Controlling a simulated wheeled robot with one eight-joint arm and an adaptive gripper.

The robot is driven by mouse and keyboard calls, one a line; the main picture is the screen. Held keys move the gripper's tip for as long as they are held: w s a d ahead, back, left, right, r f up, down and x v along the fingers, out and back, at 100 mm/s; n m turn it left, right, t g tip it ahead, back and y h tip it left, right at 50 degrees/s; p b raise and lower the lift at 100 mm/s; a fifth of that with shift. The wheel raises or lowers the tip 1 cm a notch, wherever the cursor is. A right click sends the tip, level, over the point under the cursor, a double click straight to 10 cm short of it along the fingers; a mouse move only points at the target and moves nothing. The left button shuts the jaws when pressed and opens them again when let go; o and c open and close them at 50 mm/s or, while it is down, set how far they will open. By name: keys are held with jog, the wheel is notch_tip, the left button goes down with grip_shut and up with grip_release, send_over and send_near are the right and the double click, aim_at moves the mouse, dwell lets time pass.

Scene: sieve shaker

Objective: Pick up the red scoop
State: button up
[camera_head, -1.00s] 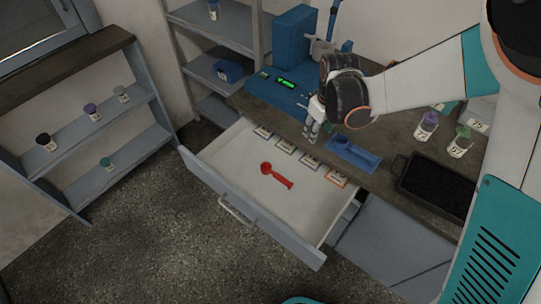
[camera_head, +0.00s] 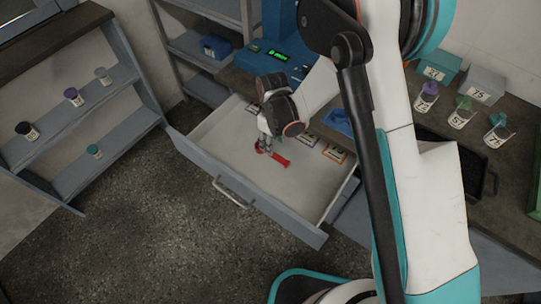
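The red scoop (camera_head: 280,159) lies flat in the open white-bottomed drawer (camera_head: 232,169), with its handle pointing to the lower right. My gripper (camera_head: 264,147) points down over the bowl end of the scoop and hides part of it. The fingers look very near or beside the scoop; I cannot tell whether they touch it. The fingers are small and partly hidden, so their opening is unclear.
Labelled cards (camera_head: 334,154) lie along the drawer's back edge. The bench above holds a blue machine with a green display (camera_head: 277,55), a black tray (camera_head: 488,183) and several labelled jars (camera_head: 462,115). A shelf with jars (camera_head: 73,97) stands at left.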

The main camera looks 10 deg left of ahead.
jog(key=f+b, duration=0.1)
jog(key=f, duration=0.1)
jog(key=f+b, duration=0.2)
jog(key=f, duration=0.1)
jog(key=shift+s+a+f, duration=0.15)
jog(key=shift+s+f, duration=0.15)
jog(key=shift+r, duration=0.1)
grip_shut()
